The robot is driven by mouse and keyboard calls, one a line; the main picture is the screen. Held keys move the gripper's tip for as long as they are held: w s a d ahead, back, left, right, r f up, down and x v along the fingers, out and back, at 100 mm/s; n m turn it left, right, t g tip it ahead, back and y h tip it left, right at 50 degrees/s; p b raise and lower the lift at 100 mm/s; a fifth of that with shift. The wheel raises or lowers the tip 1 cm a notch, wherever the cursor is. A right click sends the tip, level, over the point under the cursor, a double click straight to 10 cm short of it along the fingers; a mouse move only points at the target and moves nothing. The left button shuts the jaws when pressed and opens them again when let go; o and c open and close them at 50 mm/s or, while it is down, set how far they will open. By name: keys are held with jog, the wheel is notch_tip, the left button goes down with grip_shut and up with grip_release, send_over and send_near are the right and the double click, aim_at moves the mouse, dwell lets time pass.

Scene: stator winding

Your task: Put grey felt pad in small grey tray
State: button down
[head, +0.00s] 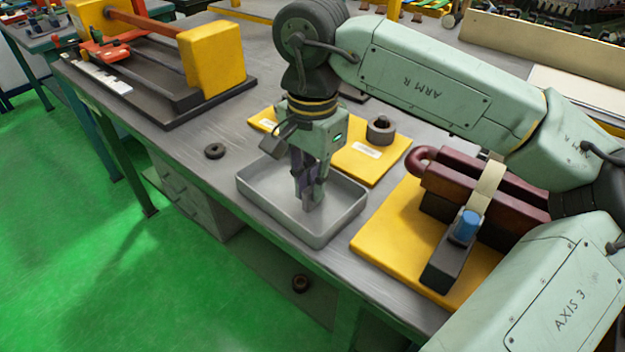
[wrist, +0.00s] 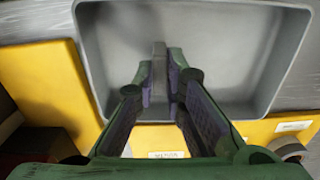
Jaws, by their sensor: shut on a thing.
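The small grey tray (head: 262,203) sits on the workbench near its front edge. It also fills the upper part of the wrist view (wrist: 225,65). My gripper (head: 309,184) points down inside the tray's outline, a little right of its middle. Its fingers (wrist: 160,82) are shut on the grey felt pad (wrist: 159,58), which shows as a thin upright grey strip between the tips. The pad (head: 312,199) is small and partly hidden by the fingers in the head view. I cannot tell whether its lower edge touches the tray floor.
A yellow board (head: 385,160) with a dark ring (head: 380,130) lies behind the tray. Another yellow board (head: 385,235) at right carries dark red coils (head: 470,180) and a blue-capped block (head: 467,225). A black ring (head: 214,151) lies left of the tray, with bare bench around it.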

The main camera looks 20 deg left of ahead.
jog(key=c, duration=1.7)
grip_release()
jog(key=shift+f, duration=0.1)
jog(key=shift+o, duration=0.2)
notch_tip(320, 180, up, 12)
jog(key=shift+r, duration=0.2)
